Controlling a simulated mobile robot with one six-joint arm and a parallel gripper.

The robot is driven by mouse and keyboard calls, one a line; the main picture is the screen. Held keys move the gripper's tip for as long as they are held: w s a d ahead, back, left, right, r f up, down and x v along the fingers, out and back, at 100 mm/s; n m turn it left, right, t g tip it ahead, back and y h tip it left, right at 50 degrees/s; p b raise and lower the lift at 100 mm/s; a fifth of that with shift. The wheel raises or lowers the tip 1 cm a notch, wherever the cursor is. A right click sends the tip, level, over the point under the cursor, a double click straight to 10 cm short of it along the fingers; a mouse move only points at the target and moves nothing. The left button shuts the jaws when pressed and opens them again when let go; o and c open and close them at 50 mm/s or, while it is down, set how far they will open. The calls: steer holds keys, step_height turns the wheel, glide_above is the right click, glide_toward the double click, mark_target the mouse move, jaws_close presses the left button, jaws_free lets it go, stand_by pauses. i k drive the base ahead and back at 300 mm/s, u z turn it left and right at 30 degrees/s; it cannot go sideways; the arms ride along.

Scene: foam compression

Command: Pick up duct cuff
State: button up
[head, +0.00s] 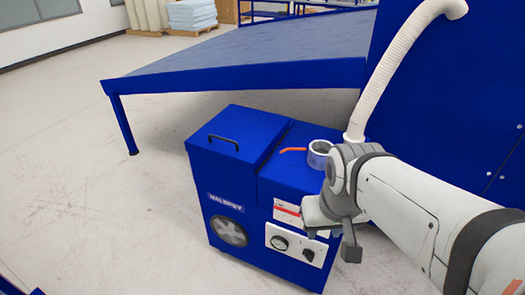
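A short white-and-grey ring, which looks like the duct cuff (319,154), stands on top of the right part of a blue machine (232,165). The arm's wrist partly covers its right side. My gripper (332,237) points downward in front of the machine's front face, below and slightly right of the ring, apart from it. Its fingers are small and partly hidden by my wrist, so I cannot tell how wide they stand. I see nothing held.
An orange lever (293,150) lies on the machine top, left of the ring. A white hose (400,50) runs down behind my wrist, beside a tall blue panel (450,110). A blue table (250,60) stands behind. Floor at left is clear.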

mark_target(354, 133)
steer(key=k, duration=0.6)
steer(key=z, duration=0.4)
steer(key=i, duration=1.6)
steer(key=z, duration=0.25)
